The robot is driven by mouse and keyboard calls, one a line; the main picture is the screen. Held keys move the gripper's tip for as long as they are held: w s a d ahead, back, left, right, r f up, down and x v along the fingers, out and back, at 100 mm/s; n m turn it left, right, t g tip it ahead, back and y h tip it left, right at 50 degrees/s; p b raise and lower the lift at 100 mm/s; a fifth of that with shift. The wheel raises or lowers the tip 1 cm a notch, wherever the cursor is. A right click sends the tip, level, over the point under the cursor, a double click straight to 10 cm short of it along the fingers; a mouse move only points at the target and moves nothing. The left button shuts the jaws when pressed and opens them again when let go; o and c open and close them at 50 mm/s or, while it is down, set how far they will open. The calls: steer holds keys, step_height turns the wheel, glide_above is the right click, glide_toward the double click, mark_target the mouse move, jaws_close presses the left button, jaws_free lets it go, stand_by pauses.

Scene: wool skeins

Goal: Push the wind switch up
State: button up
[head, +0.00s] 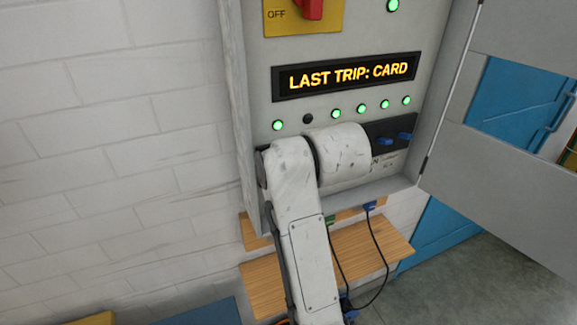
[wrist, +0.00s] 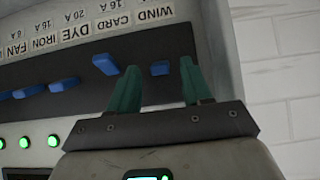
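The wrist view is upside down on a row of blue switches. The wind switch (wrist: 160,67), in line with the WIND label (wrist: 155,14), shows between my gripper's two green fingers (wrist: 157,88). The fingers are apart, with nothing held; contact cannot be told. The neighbouring card switch (wrist: 105,64) is tipped toward the labels, out of line with the others. The wind switch looks roughly in line with the rest. In the head view my arm hides the gripper and wind switch; the display (head: 346,76) reads "LAST TRIP: CARD".
In the lamp row the second lamp (head: 308,119) from the left is dark; the others, including the leftmost lamp (head: 277,125), are green. A red main switch (head: 312,8) is above. The cabinet door (head: 500,170) stands open at right; a wooden shelf (head: 370,250) is below.

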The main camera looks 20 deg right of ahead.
steer(key=v, duration=1)
steer(key=shift+s+r+b, duration=0.2)
steer(key=shift+s+b, duration=0.1)
steer(key=shift+s, duration=0.05)
steer(key=s+d+f+g+h+b, duration=0.1)
steer(key=s+d+f+g, duration=0.3)
steer(key=f, duration=0.8)
steer(key=s+d+f+b, duration=0.25)
steer(key=s+f, duration=0.35)
steer(key=f, duration=0.6)
steer(key=s+d+f+g+b, duration=0.1)
steer(key=s+f+g, duration=0.3)
steer(key=s+f, duration=1.3)
steer(key=s, duration=0.3)
steer(key=shift+d+f+m+g+y, duration=0.25)
steer(key=shift+f+m+g+y, duration=0.15)
